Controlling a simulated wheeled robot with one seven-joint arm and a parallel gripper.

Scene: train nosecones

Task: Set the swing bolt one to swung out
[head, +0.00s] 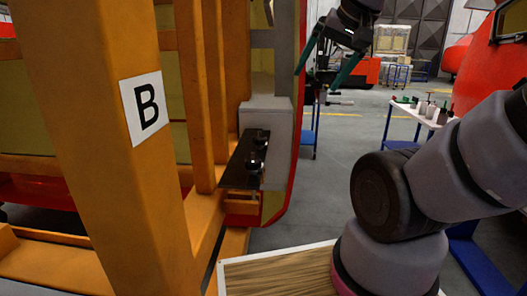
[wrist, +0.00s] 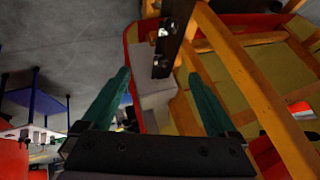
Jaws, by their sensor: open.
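A black plate (head: 238,172) juts from a grey block (head: 266,118) on the orange frame. Two dark bolt-like fittings sit on it, a farther one (head: 258,138) and a nearer one (head: 254,162). I cannot tell which is swing bolt one or how either is swung. The plate also shows at the top of the wrist view (wrist: 176,25), with small shiny fittings on it. My gripper (head: 315,82) has two teal fingers, spread and empty, above and to the right of the plate. In the wrist view, the gripper (wrist: 159,73) has the grey block between and beyond its fingers.
An orange post with a "B" sign (head: 146,107) stands at the left. A wooden-topped surface (head: 275,275) is at the bottom. A white-topped table (head: 405,112) with small items stands at the right. Open grey floor (head: 325,180) lies right of the frame.

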